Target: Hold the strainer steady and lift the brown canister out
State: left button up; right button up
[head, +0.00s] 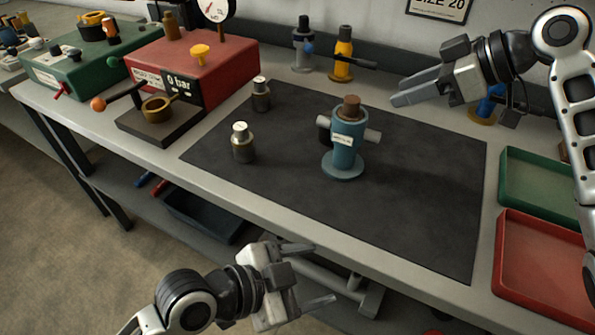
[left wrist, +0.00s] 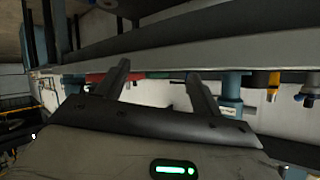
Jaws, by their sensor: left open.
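The strainer (head: 345,150) is a teal upright body with a round foot, grey side stubs and a white label. It stands on the dark mat. The brown canister (head: 351,105) sits in its top, with only its upper end showing. My left gripper (head: 320,274) is open and empty in front of the bench, nearer than the strainer and apart from it. My right gripper (head: 394,93) is above the mat, right of the canister and apart from it; its fingers look parted and empty. The left wrist view, apparently upside down, shows what looks like the strainer (left wrist: 230,95) beyond the fingers.
Two small metal canisters (head: 243,143) (head: 261,94) stand left of the strainer on the mat (head: 420,200). A red box with a gauge (head: 195,65) is at the back left. Green (head: 540,180) and red (head: 540,265) trays are at the right. Yellow (head: 343,60) and grey valves (head: 302,50) stand behind.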

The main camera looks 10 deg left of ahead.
aim_at(340, 152)
pick_arm(q)
jog(key=w+r+m+y, duration=0.1)
jog(key=w+r+m, duration=0.1)
jog(key=m, duration=0.4)
jog(key=w+r+m+t, duration=0.1)
jog(key=w+r+m, duration=0.1)
jog(key=m, duration=0.5)
jog(key=w+a+r+m+t+y, duration=0.1)
jog(key=w+r+m, duration=0.2)
jog(key=m, duration=0.4)
jog(key=shift+r+y, duration=0.1)
jog(key=shift+y, duration=0.2)
jog(key=w+a+r+m+t+y, duration=0.2)
jog(key=w+a+r+m+t, duration=0.15)
jog(key=m, duration=0.35)
jog(key=shift+g+h, duration=0.3)
jog(key=shift+g, duration=0.05)
jog(key=x, duration=1.5)
jog(key=shift+w+d, duration=0.2)
jog(key=shift+d, duration=0.3)
jog(key=shift+c, duration=0.4)
grip_shut()
jog(key=shift+f, duration=0.1)
